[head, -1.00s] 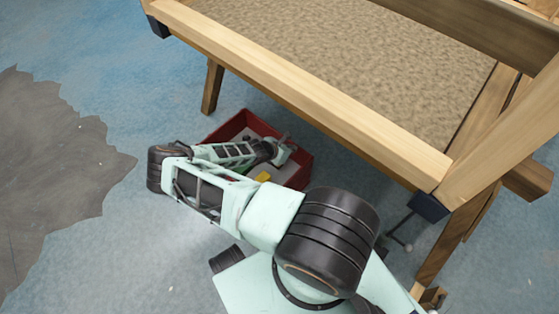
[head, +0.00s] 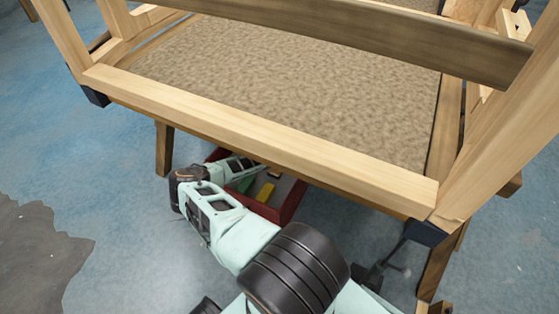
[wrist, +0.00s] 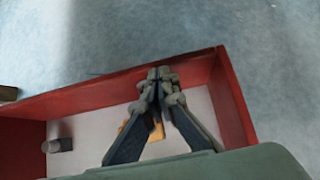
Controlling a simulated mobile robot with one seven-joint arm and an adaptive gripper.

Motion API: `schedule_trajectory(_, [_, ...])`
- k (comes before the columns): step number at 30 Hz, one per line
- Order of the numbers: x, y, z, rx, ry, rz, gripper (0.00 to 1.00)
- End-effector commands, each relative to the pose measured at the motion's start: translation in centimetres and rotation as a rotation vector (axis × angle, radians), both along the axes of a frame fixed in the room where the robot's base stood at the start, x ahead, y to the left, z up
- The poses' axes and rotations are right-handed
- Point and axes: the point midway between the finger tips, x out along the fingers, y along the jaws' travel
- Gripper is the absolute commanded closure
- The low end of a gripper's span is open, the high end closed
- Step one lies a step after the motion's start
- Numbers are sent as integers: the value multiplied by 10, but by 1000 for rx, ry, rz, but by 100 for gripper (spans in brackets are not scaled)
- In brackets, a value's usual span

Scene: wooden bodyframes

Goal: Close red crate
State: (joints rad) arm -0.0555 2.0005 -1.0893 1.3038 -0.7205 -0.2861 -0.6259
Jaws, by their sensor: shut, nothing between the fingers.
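The red crate (head: 289,203) is an open drawer-like box under the wooden frame bench. In the head view, my arm covers its left part, and the bench rail hides its back. A yellow block (head: 265,192) and a green piece (head: 245,184) lie inside. In the wrist view, the crate's red wall (wrist: 110,94) runs across the picture, with a pale floor inside. My gripper (wrist: 160,74) is shut and empty, its tips at the wall's top edge in the picture. I cannot tell whether they touch it. In the head view, the fingers are hidden.
The wooden bench rail (head: 250,130) passes above the crate, with a brown textured panel (head: 300,75) behind it. A bench leg (head: 164,148) stands left of the crate. Blue floor (head: 90,165) is open at the left. A grey object (wrist: 58,145) lies inside the crate.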

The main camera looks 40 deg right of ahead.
Motion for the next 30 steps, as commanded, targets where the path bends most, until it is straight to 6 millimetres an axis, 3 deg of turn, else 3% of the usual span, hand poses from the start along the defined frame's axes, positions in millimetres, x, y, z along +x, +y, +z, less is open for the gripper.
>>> schedule_trajectory(20, [-1,-13,2,-5,-6,1,100])
schedule_trajectory(30, [7,9,3,1,-6,0,100])
